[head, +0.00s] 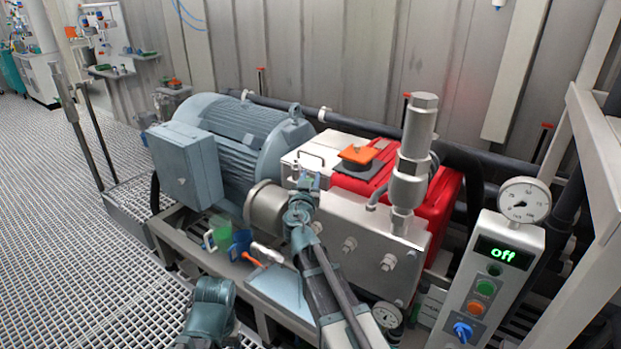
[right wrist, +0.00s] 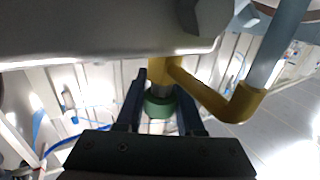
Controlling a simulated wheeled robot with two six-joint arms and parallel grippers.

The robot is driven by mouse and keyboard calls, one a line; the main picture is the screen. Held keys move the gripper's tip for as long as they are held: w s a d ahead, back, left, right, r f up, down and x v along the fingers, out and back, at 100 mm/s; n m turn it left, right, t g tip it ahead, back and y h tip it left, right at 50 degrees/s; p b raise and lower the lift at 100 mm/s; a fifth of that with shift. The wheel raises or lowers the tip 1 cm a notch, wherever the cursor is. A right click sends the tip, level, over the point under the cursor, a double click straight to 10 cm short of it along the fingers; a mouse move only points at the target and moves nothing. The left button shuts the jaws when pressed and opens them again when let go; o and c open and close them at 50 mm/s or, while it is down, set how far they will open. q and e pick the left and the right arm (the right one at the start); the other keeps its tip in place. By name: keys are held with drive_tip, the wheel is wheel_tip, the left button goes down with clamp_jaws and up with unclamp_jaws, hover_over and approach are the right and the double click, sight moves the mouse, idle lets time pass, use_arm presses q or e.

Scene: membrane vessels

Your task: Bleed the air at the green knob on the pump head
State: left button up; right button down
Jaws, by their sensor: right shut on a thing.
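The green knob (right wrist: 159,107) sits on the end of a brass fitting (right wrist: 233,104) in the right wrist view. My right gripper (right wrist: 161,98) is shut on the knob, with one dark finger on each side of it. In the head view, my right arm reaches up to the near side of the silver pump head (head: 372,245). There the arm and wrist hide the knob, and the fingertips cannot be made out clearly.
A blue-grey motor (head: 240,130) stands left of the pump. A green cup (head: 221,231), a blue cup (head: 240,242) and an orange-handled tool (head: 252,261) are near the frame. Grating floor (head: 60,190) is clear at left.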

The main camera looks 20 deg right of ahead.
drive_tip(key=shift+m+h, duration=0.3)
drive_tip(key=shift+h, duration=0.2)
drive_tip(key=m+g+h, duration=0.2)
drive_tip(key=shift+d+h, duration=0.15)
drive_tip(key=shift+h, duration=0.15)
drive_tip(key=m+g+h, duration=0.2)
drive_tip(key=g, duration=0.1)
drive_tip(key=m+g+h, duration=0.1)
drive_tip(key=shift+s+d+m+h, duration=0.25)
drive_tip(key=shift+d+m+h, duration=0.05)
drive_tip(key=shift+d, duration=0.05)
drive_tip(key=m+g+h, duration=0.1)
drive_tip(key=g, duration=0.1)
drive_tip(key=s+m+g+h, duration=0.1)
drive_tip(key=m+g, duration=0.1)
drive_tip(key=g, duration=0.1)
drive_tip(key=shift+d, duration=0.2)
drive_tip(key=shift+s+d+m+g+h, duration=0.1)
drive_tip(key=shift+s+m+g+h, duration=0.15)
drive_tip(key=shift+m+g, duration=0.6)
drive_tip(key=shift+s+m+g+h, duration=0.25)
drive_tip(key=shift+m+g, duration=0.3)
drive_tip(key=shift+g, duration=0.6)
drive_tip(key=c, duration=0.5)
unclamp_jaws()
